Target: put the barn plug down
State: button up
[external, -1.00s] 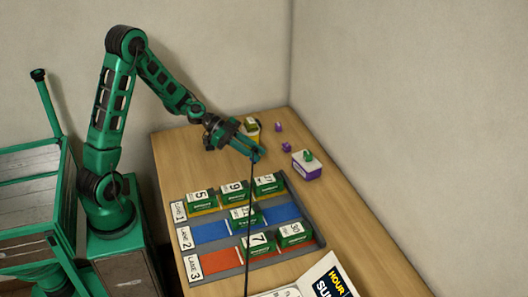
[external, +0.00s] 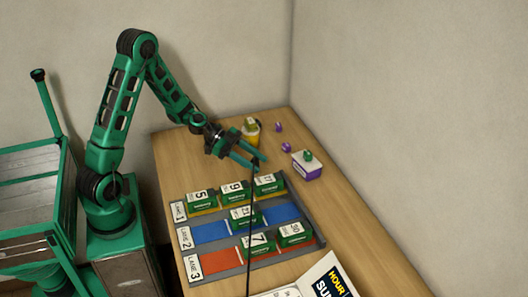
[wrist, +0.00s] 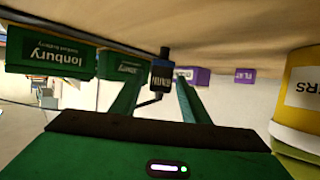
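The barn plug (external: 256,164) is a small dark block with a black cable. In the wrist view the plug (wrist: 162,70) shows a partly readable white label, and its end appears to meet the wooden tabletop. My gripper (external: 259,161) is low over the table behind the lane tray. Its green fingers are spread either side of the plug. In the wrist view my gripper (wrist: 160,88) shows gaps between both fingers and the plug. The exact contact under the plug is small and hard to see.
The lane tray (external: 236,268) with several green batteries lies in front; the cable crosses it. A yellow container (external: 254,134), two purple cubes (external: 278,127) (external: 286,147) and a white-and-purple box (external: 308,170) stand nearby. Bare wood (external: 335,205) lies to the right.

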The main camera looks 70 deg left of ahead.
jog(key=v, duration=1.2)
dwell(0.3)
